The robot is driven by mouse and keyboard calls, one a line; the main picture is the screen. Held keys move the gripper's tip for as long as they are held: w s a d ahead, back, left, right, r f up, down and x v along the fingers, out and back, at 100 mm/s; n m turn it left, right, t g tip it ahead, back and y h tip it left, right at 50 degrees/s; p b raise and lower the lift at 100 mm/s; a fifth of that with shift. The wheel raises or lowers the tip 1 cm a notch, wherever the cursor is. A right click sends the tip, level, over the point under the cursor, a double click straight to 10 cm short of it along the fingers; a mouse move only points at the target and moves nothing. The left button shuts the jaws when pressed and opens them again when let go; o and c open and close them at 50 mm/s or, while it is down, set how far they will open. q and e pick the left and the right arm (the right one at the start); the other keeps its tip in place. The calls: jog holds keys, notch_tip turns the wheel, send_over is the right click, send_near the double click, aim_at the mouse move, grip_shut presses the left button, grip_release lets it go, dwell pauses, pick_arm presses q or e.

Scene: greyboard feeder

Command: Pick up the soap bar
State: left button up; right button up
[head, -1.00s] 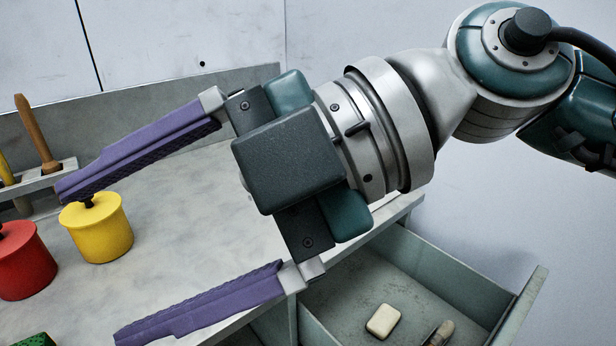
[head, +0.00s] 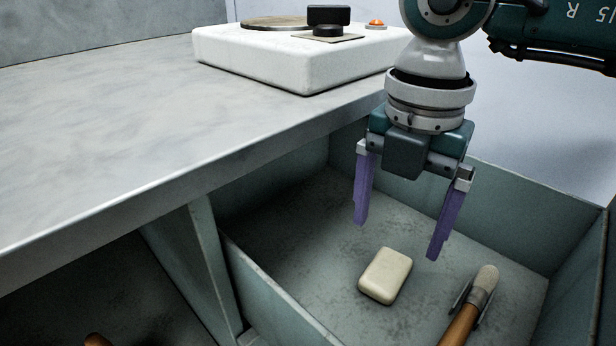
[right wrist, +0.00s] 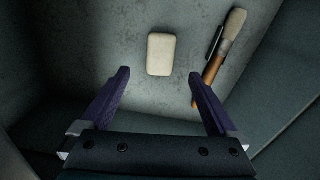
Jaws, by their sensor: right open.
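The soap bar (head: 385,275) is a cream rounded block lying flat on the floor of the open grey-green drawer. It also shows in the right wrist view (right wrist: 161,54), ahead of the fingertips and between their lines. My right gripper (head: 397,240) points down into the drawer with its purple fingers spread wide and nothing between them. In the head view its fingertips are above and beyond the soap bar, apart from it. My left gripper is in neither view.
A brush (head: 472,312) with a wooden handle lies right of the soap, with a thin dark item beside it. The drawer walls (head: 545,225) surround both. The worktop (head: 120,150) overhangs at left, carrying a white appliance (head: 300,60) with an orange button.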

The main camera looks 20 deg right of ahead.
aim_at(387, 268)
notch_tip(387, 268, down, 2)
jog(key=shift+f, duration=0.15)
jog(key=f+b, duration=0.1)
jog(key=f, duration=0.1)
jog(key=f+b, duration=0.1)
jog(key=f, duration=0.2)
jog(key=shift+d+b, duration=0.2)
jog(key=shift+b, duration=0.1)
jog(key=shift+r, duration=0.1)
jog(key=shift+c, duration=0.7)
jog(key=c, duration=1.4)
